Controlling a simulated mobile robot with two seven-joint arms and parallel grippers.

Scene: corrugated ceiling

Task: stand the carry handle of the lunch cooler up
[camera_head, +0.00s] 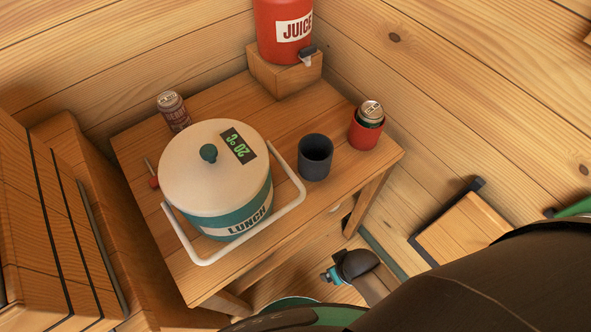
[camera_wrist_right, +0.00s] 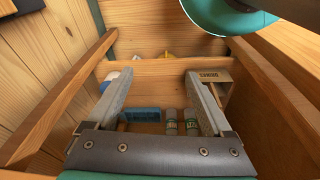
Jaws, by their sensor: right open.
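The lunch cooler (camera_head: 227,205) stands on the wooden table, with a teal body, a cream lid (camera_head: 190,165), a dark green knob and a "20°C" display. Its white carry handle (camera_head: 262,231) is folded down. It lies out around the front of the cooler, below the lid, its crossbar toward the near table edge. My right gripper (camera_wrist_right: 158,76) shows in the right wrist view, its two grey fingers wide apart with nothing gripped. It points at a wooden space with cans, away from the cooler. My left gripper is not in view.
On the table (camera_head: 225,95) are a brown can (camera_head: 172,110), a dark cup (camera_head: 315,157), a can in a red holder (camera_head: 366,127) and a red juice dispenser (camera_head: 283,30) on a block. A wooden cabinet (camera_head: 45,215) stands at left. The wrist view shows a blue crate (camera_wrist_right: 140,115).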

